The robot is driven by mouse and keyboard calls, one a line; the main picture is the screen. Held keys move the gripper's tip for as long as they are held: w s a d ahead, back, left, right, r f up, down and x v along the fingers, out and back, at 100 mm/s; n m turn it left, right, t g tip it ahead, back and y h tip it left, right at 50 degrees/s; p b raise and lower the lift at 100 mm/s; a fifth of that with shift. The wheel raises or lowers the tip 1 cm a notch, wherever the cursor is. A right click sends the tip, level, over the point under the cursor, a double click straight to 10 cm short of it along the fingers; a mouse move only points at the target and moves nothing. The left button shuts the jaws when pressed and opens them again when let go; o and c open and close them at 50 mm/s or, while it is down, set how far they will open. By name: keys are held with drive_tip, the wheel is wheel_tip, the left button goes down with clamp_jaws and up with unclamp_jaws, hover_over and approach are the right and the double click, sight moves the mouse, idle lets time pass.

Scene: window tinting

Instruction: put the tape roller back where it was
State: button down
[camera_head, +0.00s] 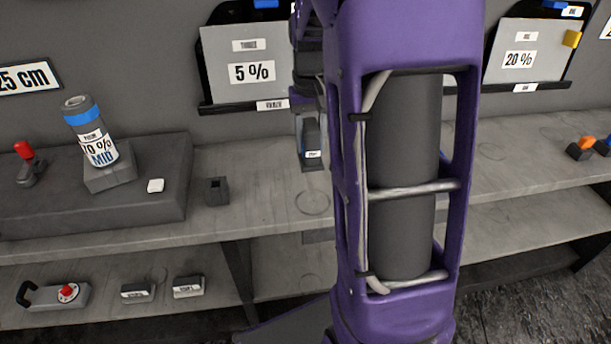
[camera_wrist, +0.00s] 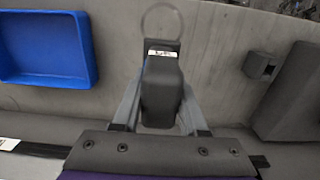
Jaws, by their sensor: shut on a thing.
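My gripper (camera_head: 311,128) hangs over the workbench, just left of my purple arm in the head view. It is shut on a dark, block-like thing with a small white label (camera_head: 313,153), which I take to be the tape roller. In the wrist view the tape roller (camera_wrist: 162,72) sits between the two grey fingers of my gripper (camera_wrist: 160,104). Its label is too small to read. A thin ring mark (camera_head: 313,202) on the bench top lies below the held thing in the head view. The ring (camera_wrist: 162,20) also shows beyond its end in the wrist view.
A small dark open holder (camera_head: 216,191) stands left of the ring, beside a raised dark platform (camera_head: 150,205) bearing a labelled bottle (camera_head: 92,135). A blue tray (camera_wrist: 45,50) shows in the wrist view. A film board (camera_head: 250,85) marked 5 % is on the wall behind.

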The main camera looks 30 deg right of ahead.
sight(311, 124)
wheel_tip(311, 124, down, 9)
drive_tip(key=shift+s+r+b, duration=0.1)
drive_tip(key=shift+r+b, duration=0.05)
drive_tip(key=shift+b, duration=0.55)
drive_tip(key=shift+f, duration=0.2)
drive_tip(key=shift+c, duration=2.2)
unclamp_jaws()
drive_tip(key=shift+r, duration=0.15)
wheel_tip(311, 124, up, 12)
drive_tip(key=shift+r+p, duration=0.1)
drive_tip(key=shift+p, duration=1)
